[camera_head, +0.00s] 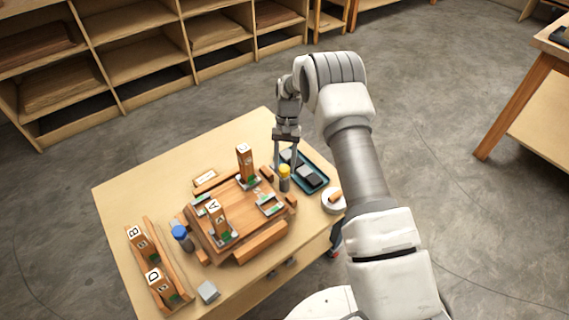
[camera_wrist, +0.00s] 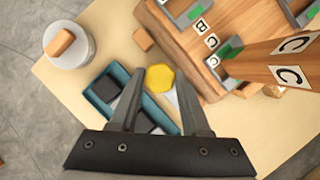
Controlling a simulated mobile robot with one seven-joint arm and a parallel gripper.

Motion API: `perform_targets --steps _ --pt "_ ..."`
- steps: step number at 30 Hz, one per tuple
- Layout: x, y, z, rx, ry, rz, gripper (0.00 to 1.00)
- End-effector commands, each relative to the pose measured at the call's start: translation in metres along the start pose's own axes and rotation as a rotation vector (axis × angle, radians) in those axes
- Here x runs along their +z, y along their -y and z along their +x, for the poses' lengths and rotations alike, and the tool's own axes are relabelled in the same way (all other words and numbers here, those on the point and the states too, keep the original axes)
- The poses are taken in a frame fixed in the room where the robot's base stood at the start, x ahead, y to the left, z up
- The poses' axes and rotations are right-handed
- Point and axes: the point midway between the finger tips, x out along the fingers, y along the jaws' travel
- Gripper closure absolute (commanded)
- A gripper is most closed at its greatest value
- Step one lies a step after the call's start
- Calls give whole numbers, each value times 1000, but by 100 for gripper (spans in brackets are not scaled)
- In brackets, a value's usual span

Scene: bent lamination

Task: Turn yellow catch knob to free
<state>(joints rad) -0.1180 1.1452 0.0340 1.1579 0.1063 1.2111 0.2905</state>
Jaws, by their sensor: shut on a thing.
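The yellow catch knob (camera_head: 284,170) tops a short grey post at the right corner of the wooden fixture (camera_head: 240,205). My gripper (camera_head: 285,168) comes down from above, one finger on each side of the knob, and is shut on it. In the wrist view the faceted yellow knob (camera_wrist: 160,77) shows between the tips of my gripper (camera_wrist: 158,82). The turn of the knob relative to its catch cannot be read. A blue knob (camera_head: 180,232) stands at the fixture's left side.
A teal tray (camera_head: 322,180) with dark blocks lies close right of my gripper. A white round pot (camera_head: 333,202) stands beyond it. Upright blocks lettered C (camera_head: 244,160) and A (camera_head: 217,220) rise from the fixture; blocks B (camera_head: 140,243) and D (camera_head: 158,283) stand in a rack.

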Motion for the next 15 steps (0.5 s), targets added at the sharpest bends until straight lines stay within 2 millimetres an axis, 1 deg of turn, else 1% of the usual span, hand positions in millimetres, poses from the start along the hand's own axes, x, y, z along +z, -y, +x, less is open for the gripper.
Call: perform_targets --steps 2,3,7,8,15 --pt "0 0 0 -1 -1 1 100" --pt "0 0 0 -1 -1 1 48" --pt "0 0 0 0 0 0 24" --pt "0 0 0 0 0 0 23" --pt "0 0 0 0 0 -1 23"
